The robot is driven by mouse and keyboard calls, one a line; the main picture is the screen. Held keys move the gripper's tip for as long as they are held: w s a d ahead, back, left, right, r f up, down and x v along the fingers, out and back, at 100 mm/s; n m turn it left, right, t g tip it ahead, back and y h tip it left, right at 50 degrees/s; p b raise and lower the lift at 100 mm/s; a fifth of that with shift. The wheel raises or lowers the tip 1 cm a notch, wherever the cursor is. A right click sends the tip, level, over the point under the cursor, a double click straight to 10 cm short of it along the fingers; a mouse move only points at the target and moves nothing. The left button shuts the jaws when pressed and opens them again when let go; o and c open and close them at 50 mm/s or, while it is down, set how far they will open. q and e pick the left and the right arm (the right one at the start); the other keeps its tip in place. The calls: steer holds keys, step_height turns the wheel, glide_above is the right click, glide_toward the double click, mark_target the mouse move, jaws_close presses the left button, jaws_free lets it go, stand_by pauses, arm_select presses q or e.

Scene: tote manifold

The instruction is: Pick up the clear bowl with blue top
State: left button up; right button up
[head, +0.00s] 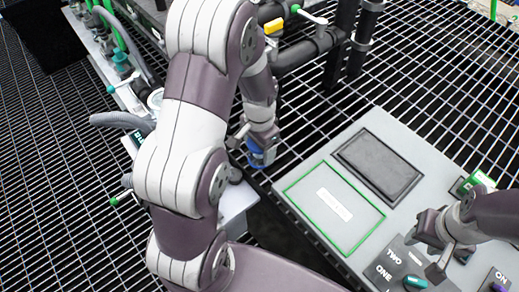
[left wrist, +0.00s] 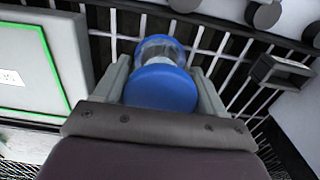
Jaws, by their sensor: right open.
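The clear bowl with blue top (left wrist: 162,88) sits between the two fingers of my left gripper (left wrist: 161,66) in the left wrist view. The blue top faces the palm and fills the gap, with the clear part beyond it. In the head view, my left gripper (head: 258,152) is left of the grey panel, with the bowl's blue top (head: 262,152) partly hidden between the fingers. Dark space and grating show around it. My right gripper (head: 425,254) is open and empty, low over the panel's front right.
The grey panel (head: 300,168) has a green-outlined area, a dark rectangular pad (head: 379,165) and a switch block (head: 392,266) marked ONE and TWO. Metal grating covers the floor.

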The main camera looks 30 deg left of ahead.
arm_select(q)
steer(key=shift+c, duration=1)
steer(key=shift+r, duration=0.1)
